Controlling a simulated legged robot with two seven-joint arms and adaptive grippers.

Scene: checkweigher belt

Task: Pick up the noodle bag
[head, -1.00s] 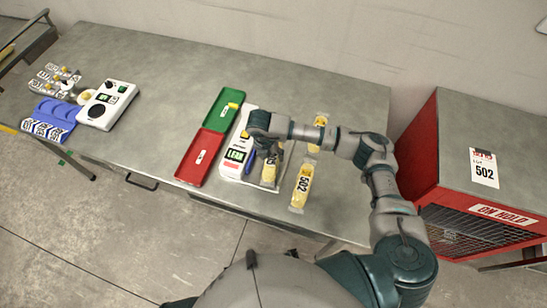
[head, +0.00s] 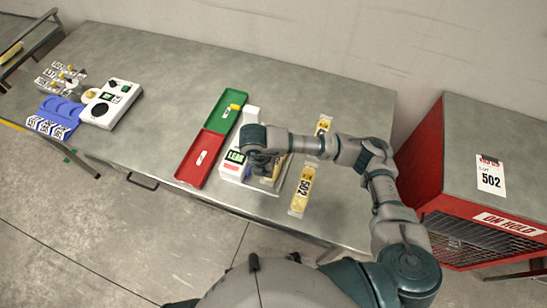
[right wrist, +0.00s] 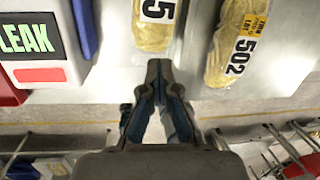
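Yellow noodle bags in clear wrap lie on the right part of the table. One bag (head: 280,168) is on the pale plate beside the LEAK box, mostly hidden by my right gripper in the head view. Its label ends in 5 in the right wrist view (right wrist: 153,35). A second bag (head: 302,190), marked 502, lies to its right, also in the right wrist view (right wrist: 236,45). A third (head: 323,125) is partly behind my arm. My right gripper (head: 262,168) has its fingertips together (right wrist: 159,68), just below the first bag's near end; contact is unclear. My left gripper is out of view.
The white LEAK box (head: 235,162) and a blue item (right wrist: 85,25) are left of the first bag. Red (head: 192,172) and green (head: 222,120) trays lie farther left. A red ON HOLD cabinet (head: 440,180) stands right. The table middle is clear.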

